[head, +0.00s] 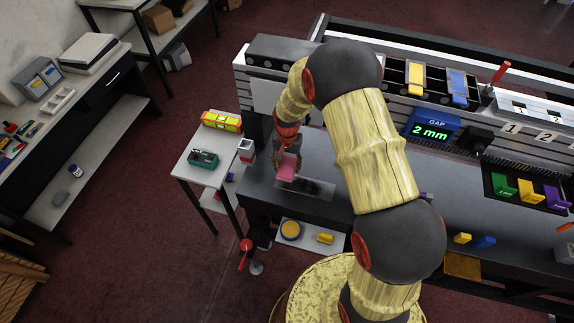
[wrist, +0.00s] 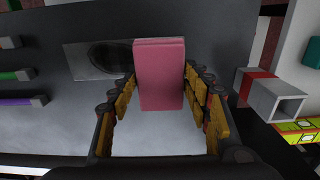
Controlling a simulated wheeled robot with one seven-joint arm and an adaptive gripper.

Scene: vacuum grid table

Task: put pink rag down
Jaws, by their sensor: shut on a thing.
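The pink rag (wrist: 160,75) is a flat, folded pink block in the middle of the wrist view. It also shows small in the head view (head: 287,168). My gripper (wrist: 160,100) is shut on it, with linked yellow-padded fingers on both sides. In the head view my gripper (head: 286,155) is over the left end of the dark table (head: 325,150). Beside the rag lies a light metal plate with a dark smudged patch (wrist: 90,58). Whether the rag touches the surface below cannot be told.
A grey box with a red band (wrist: 268,95) stands at the table's left end in the head view (head: 246,151). A white side table (head: 190,165) holds a teal device (head: 204,159) and a yellow-red pack (head: 222,121). A blue gap display (head: 431,127) stands right of my arm.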

